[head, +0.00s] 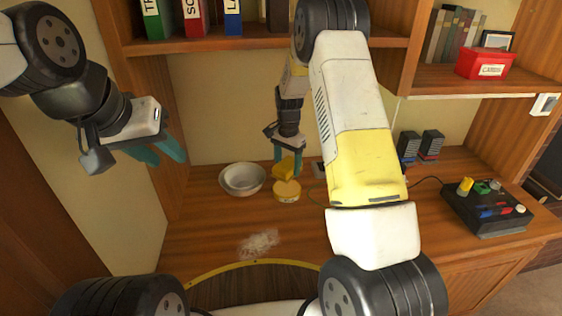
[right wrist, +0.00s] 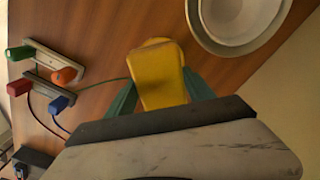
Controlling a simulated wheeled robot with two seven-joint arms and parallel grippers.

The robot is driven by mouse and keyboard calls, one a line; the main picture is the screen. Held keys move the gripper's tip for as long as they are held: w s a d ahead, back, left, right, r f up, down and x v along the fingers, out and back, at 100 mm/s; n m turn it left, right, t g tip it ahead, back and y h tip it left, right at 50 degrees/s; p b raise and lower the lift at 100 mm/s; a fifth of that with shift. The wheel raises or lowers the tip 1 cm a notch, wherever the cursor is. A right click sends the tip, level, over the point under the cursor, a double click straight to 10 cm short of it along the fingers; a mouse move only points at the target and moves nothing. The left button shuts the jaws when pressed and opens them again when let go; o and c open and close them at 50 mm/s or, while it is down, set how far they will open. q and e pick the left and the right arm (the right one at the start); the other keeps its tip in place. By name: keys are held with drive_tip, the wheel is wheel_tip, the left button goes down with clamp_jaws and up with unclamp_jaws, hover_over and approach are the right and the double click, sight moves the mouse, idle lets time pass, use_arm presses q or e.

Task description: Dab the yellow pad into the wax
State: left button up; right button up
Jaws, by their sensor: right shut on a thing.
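My right gripper (head: 287,162) is shut on the yellow pad (head: 283,170) and holds it low over the desk. The pad is just above a round yellow tin (head: 287,191), which looks like the wax; I cannot tell whether they touch. In the right wrist view the pad (right wrist: 162,80) sits between the teal fingers, with a rounded yellow edge of the tin (right wrist: 155,43) behind it. The tin's contents are mostly hidden. My left gripper (head: 160,153) is open and empty, raised at the left, with its teal fingers apart.
White nested bowls (head: 242,180) stand left of the tin. A pale smear (head: 259,243) marks the desk in front. A black control box (head: 488,207) stands at the right. A shelf (head: 260,42) with binders runs above. The front left of the desk is clear.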

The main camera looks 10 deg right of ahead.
sight(287, 188)
drive_tip(key=shift+f, duration=2.9)
drive_tip(key=shift+f, duration=0.6)
drive_tip(key=shift+r, duration=0.1)
drive_tip(key=shift+r, duration=3.5)
